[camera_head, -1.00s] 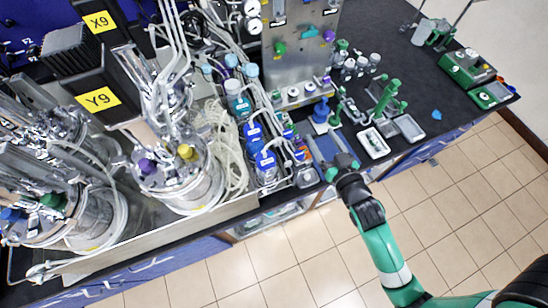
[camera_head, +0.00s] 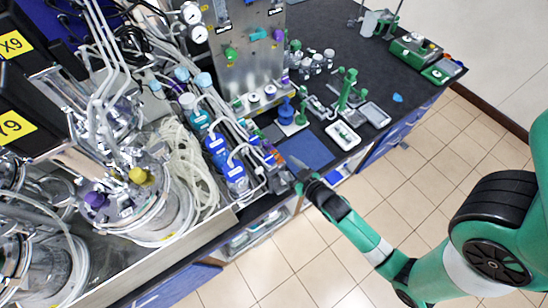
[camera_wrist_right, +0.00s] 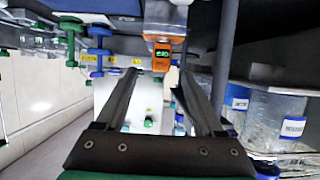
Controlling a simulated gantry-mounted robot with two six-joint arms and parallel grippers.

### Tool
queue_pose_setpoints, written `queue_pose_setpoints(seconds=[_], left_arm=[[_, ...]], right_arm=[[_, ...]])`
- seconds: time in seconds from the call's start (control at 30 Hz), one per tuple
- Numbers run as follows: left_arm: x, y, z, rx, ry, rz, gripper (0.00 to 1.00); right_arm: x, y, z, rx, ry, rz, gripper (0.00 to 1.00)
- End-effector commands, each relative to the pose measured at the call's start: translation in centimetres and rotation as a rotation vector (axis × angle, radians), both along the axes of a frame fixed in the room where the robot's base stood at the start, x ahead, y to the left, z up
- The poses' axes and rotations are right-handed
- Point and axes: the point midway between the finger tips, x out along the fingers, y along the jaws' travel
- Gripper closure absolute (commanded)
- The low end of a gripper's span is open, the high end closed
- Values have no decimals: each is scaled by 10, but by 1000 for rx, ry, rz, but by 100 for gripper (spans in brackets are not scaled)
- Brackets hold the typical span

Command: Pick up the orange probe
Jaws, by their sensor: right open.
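The orange probe (camera_wrist_right: 162,55) shows in the right wrist view as an orange block with a small lit display and a pale body above it. It is ahead of my right gripper (camera_wrist_right: 157,76), between the lines of its two fingers. The fingers are apart with nothing held between them. In the head view my right gripper (camera_head: 296,167) is at the bench's front edge, beside the blue mat and right of the blue-labelled bottles. I cannot make out the probe clearly there. My left gripper is out of view.
Blue-labelled bottles (camera_head: 235,172) with tubing stand left of my right gripper. The blue mat (camera_head: 308,148) is bare. A white tray (camera_head: 342,135), a green stand (camera_head: 347,90) and a blue stand (camera_head: 287,110) are nearby. Steel reactor vessels (camera_head: 130,205) fill the left.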

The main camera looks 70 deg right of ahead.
Motion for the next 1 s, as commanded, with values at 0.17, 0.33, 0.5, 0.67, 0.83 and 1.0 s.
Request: queue_pose_setpoints(seconds=[0.17, 0.33, 0.5, 0.67, 0.83, 1.0], left_arm=[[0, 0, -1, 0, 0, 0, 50], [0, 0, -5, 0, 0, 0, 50], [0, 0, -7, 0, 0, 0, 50], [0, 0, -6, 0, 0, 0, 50], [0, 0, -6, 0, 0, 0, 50], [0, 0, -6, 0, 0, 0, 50]], right_arm=[[8, -4, -2, -1, -2, 0, 30], [34, -19, -11, -1, -1, -1, 30], [44, -25, -16, 1, 0, 0, 30], [44, -25, -15, 0, 0, 0, 30], [44, -25, -15, 0, 0, 0, 59], [44, -25, -15, 0, 0, 0, 89]])
